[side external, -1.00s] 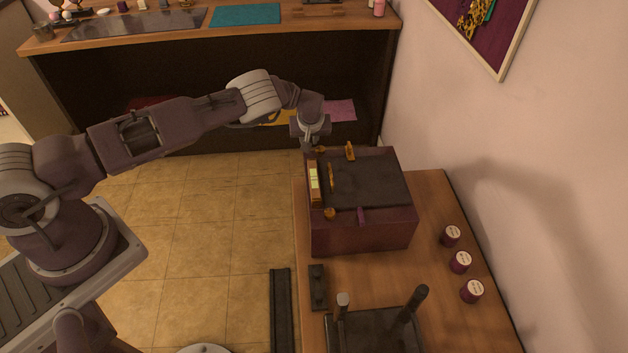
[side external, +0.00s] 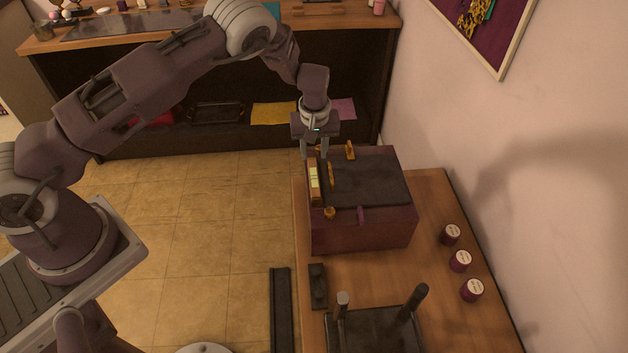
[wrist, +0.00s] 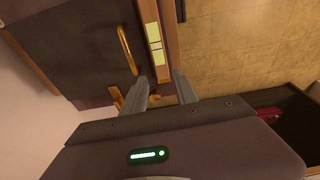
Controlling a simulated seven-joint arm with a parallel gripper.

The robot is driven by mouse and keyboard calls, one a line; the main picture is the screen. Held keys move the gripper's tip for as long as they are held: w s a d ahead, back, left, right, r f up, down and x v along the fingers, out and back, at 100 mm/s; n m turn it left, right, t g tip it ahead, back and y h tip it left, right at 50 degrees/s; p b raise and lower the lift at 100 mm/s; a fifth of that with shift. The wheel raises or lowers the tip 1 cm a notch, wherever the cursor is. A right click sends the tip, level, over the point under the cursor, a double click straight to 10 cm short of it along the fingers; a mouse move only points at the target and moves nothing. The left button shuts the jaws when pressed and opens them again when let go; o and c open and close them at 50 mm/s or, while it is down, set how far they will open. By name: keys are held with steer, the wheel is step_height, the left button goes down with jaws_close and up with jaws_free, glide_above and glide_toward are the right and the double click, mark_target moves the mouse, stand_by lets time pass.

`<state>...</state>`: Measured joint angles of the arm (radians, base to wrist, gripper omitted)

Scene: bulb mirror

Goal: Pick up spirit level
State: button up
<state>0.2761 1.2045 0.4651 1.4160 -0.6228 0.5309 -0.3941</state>
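The spirit level (side external: 314,182) is a narrow orange-brown bar with a pale yellow vial. It lies along the left edge of the top of a dark purple box (side external: 362,232). In the wrist view the spirit level (wrist: 154,38) runs from the top edge down toward the space between my fingers. My gripper (side external: 315,152) points down at the level's far end, its fingers apart with nothing held. The wrist view also shows my gripper (wrist: 160,80) open, one finger to each side of the level's line. I cannot tell whether the fingertips are above it or beside it.
A gold handle (side external: 331,177) stands on the box lid close beside the level. A gold latch (side external: 350,151) and knob (side external: 330,212) are near. Several purple jars (side external: 460,262) and a dark stand (side external: 375,330) are on the wooden table (side external: 430,190). Floor lies left.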

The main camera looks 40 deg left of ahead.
steer(key=r+g+h, duration=0.1)
glide_above(315, 187)
steer(key=shift+w+a, duration=0.1)
steer(key=shift+w, duration=0.25)
steer(key=f, duration=0.6)
steer(key=shift+s+f, duration=0.1)
steer(key=shift+s, duration=0.2)
jaws_close()
